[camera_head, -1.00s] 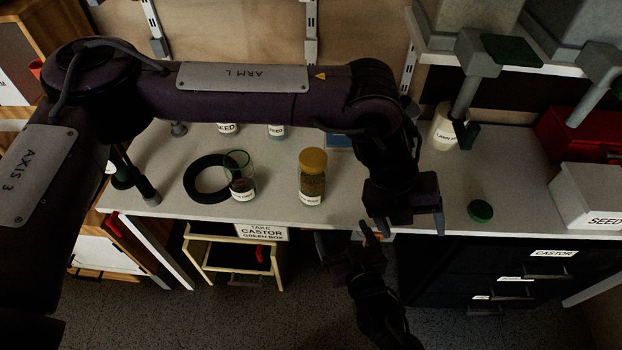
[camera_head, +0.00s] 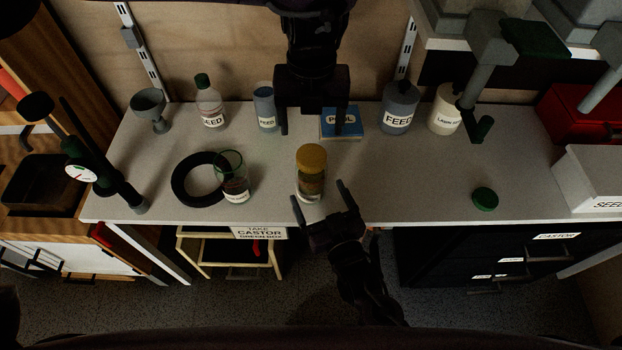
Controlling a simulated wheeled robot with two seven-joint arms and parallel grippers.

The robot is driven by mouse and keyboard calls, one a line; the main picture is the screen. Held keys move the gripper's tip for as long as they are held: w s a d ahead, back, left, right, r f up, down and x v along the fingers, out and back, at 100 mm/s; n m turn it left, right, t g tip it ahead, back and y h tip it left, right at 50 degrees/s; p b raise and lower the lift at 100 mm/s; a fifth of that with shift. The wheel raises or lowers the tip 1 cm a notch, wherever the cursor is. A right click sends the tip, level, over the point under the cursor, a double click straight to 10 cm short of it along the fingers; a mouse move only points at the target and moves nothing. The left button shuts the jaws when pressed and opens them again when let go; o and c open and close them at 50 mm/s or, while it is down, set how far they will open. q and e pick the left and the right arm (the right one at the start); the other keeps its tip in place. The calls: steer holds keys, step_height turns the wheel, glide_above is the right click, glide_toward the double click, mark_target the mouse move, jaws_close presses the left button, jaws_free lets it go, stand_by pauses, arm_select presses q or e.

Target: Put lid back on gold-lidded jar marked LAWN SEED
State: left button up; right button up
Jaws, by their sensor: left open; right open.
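A glass jar with a gold lid (camera_head: 311,158) stands upright on the white bench. The gold lid sits on its top; the label near its base is too small to read. My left gripper (camera_head: 310,128) is open and empty, behind the jar, pointing down. My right gripper (camera_head: 320,197) is open at the bench's front edge, its fingers pointing toward the jar; I see nothing between them. A cream canister (camera_head: 444,110) at the back right has a label that seems to start with LAWN. A green lid (camera_head: 485,199) lies on the bench at right.
A green-rimmed glass jar (camera_head: 234,182) stands left of the gold-lidded one, beside a black ring (camera_head: 187,190). Behind are a green-capped bottle (camera_head: 210,105), a blue container (camera_head: 265,108), a blue box (camera_head: 341,123) and a grey FEED jar (camera_head: 398,108). The bench's middle right is clear.

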steer(key=x, duration=0.5)
steer(key=shift+w+r, duration=0.1)
arm_select(q)
steer(key=shift+w, duration=0.1)
arm_select(e)
steer(key=shift+x, duration=0.95)
steer(key=c, duration=1.7)
arm_select(q)
steer(key=shift+n, duration=0.3)
arm_select(e)
jaws_close()
arm_select(q)
steer(key=n, duration=0.4)
steer(key=shift+d+f, duration=0.1)
steer(key=shift+d, duration=0.05)
steer(key=n, duration=0.4)
